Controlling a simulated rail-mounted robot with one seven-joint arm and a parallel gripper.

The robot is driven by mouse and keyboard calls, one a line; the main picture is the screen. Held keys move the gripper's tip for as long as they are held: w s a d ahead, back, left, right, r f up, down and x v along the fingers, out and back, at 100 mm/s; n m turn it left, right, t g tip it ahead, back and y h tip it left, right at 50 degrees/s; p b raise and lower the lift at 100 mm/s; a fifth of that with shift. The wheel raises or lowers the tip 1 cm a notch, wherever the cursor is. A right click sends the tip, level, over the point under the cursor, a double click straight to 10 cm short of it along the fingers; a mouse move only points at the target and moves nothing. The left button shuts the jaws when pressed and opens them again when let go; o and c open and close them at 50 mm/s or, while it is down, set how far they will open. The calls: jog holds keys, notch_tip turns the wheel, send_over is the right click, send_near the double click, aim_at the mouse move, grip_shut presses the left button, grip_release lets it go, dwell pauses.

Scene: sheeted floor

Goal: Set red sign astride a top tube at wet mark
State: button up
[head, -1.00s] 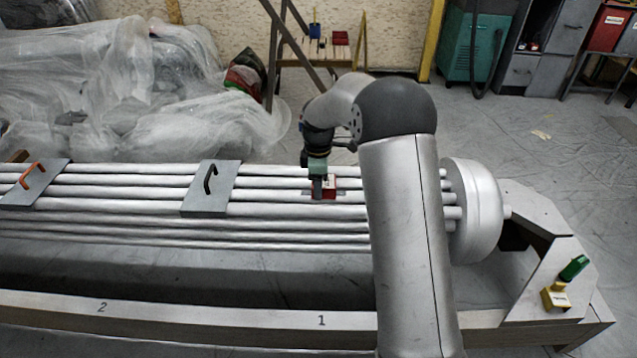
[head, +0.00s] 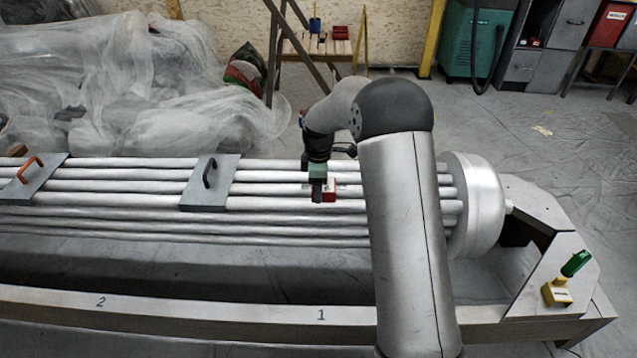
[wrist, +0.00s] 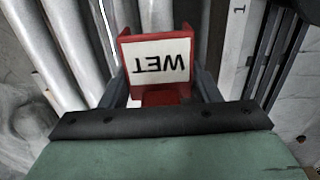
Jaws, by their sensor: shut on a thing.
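The red sign (wrist: 127,47) with a white "WET" label is between the two fingers of my gripper (wrist: 160,92) in the wrist view. In the head view the red sign (head: 328,193) is at the tube bundle, beside my gripper (head: 317,198), which is shut on it. The grey top tubes (head: 275,189) run left to right under it. I cannot tell whether the sign straddles a tube or touches it. A wet mark on the tubes is not clearly visible; the gripper and sign cover that area.
A grey plate with a black handle (head: 191,190) lies across the tubes to the left; another with an orange handle (head: 45,183) is farther left. A round end cap (head: 484,205) closes the bundle at right.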

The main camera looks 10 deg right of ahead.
jog(key=shift+f+b, duration=0.75)
jog(key=shift+f, duration=1.2)
jog(key=shift+r, duration=0.2)
jog(key=shift+r+p, duration=0.95)
jog(key=shift+r, duration=0.1)
jog(key=shift+p, duration=0.35)
jog(key=shift+f, duration=0.3)
jog(key=shift+f+b, duration=0.5)
jog(key=shift+f, duration=0.45)
jog(key=shift+r, duration=0.15)
